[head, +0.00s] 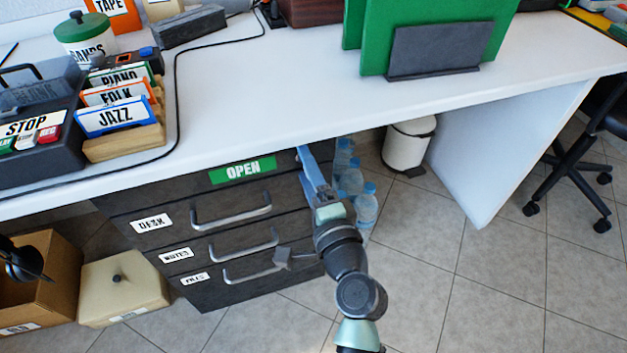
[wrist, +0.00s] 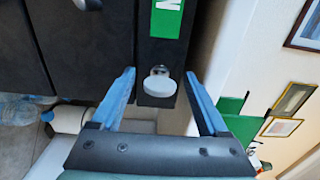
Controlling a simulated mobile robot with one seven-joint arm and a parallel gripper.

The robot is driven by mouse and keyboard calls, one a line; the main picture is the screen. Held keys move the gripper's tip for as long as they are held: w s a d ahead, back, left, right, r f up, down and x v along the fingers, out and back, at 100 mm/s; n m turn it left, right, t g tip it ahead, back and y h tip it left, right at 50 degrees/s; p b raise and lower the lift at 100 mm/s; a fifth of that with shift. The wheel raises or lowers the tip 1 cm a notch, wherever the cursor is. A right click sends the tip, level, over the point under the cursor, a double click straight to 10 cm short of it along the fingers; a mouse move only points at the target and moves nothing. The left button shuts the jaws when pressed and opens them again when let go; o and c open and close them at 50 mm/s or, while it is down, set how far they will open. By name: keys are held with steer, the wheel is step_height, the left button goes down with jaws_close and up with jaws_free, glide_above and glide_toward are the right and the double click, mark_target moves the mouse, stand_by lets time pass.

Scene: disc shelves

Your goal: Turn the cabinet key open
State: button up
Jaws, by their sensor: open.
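The dark cabinet (head: 225,235) stands under the white desk, with a green OPEN label (head: 243,170) on its top strip. In the wrist view the key (wrist: 159,86) shows as a pale oval bow in a round metal lock, beside the green label (wrist: 167,18). My gripper (head: 307,163) is at the cabinet's top right corner in the head view. In the wrist view its blue fingers (wrist: 160,76) are open, one on each side of the key and apart from it. The key is hidden in the head view.
The desk edge (head: 270,138) runs just above the cabinet top. Several water bottles (head: 362,205) and a white bin (head: 408,145) stand right of the cabinet. Three drawers with handles (head: 232,210) lie below the label. Open floor (head: 430,280) spreads to the right.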

steer(key=p+v, duration=0.1)
steer(key=v, duration=1.1)
steer(key=shift+s, duration=0.4)
steer(key=shift+d, duration=0.1)
